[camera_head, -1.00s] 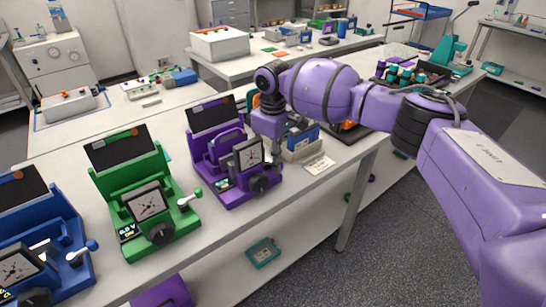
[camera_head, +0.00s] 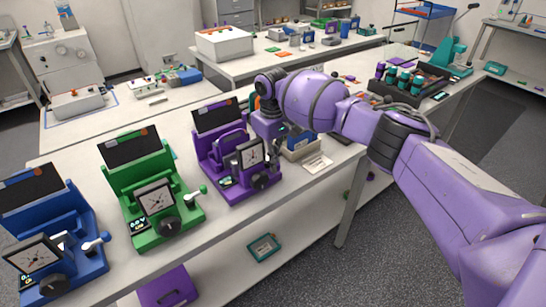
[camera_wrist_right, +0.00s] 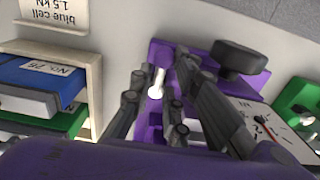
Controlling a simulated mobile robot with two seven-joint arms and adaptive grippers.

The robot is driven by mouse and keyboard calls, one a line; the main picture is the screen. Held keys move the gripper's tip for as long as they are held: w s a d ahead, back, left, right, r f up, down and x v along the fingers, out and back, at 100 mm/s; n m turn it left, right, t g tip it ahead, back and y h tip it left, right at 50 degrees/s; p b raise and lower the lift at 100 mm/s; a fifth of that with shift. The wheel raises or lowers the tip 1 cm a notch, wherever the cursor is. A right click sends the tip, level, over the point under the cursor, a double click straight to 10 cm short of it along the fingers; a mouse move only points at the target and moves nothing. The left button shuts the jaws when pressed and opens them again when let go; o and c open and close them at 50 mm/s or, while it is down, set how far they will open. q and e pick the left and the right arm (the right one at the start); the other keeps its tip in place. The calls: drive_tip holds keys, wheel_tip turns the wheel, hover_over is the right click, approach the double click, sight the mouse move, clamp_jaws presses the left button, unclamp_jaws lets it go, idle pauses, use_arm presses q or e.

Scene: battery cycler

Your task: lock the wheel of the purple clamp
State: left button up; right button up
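The purple clamp (camera_head: 222,170) stands on the near bench with a dark screen, a dial gauge and a black wheel (camera_head: 262,181). In the right wrist view the black wheel (camera_wrist_right: 240,58) is to the right of my fingers. My right gripper (camera_wrist_right: 157,75) points at the clamp, fingers apart, with a small white-tipped lever (camera_wrist_right: 157,82) between them; I cannot tell whether they touch it. In the head view my right gripper (camera_head: 270,128) is beside the clamp's right side, its fingertips mostly hidden. My left gripper is not in view.
A green clamp (camera_head: 140,185) and a blue clamp (camera_head: 50,235) stand to the left on the bench. A box with blue and green cells (camera_wrist_right: 45,85) is close to my right fingers. A black rack of bottles (camera_head: 405,85) is farther right.

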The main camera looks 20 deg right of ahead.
drive_tip(key=shift+o, duration=0.9)
drive_tip(key=shift+a, duration=0.15)
drive_tip(key=shift+r, duration=0.5)
wheel_tip(320, 180, up, 11)
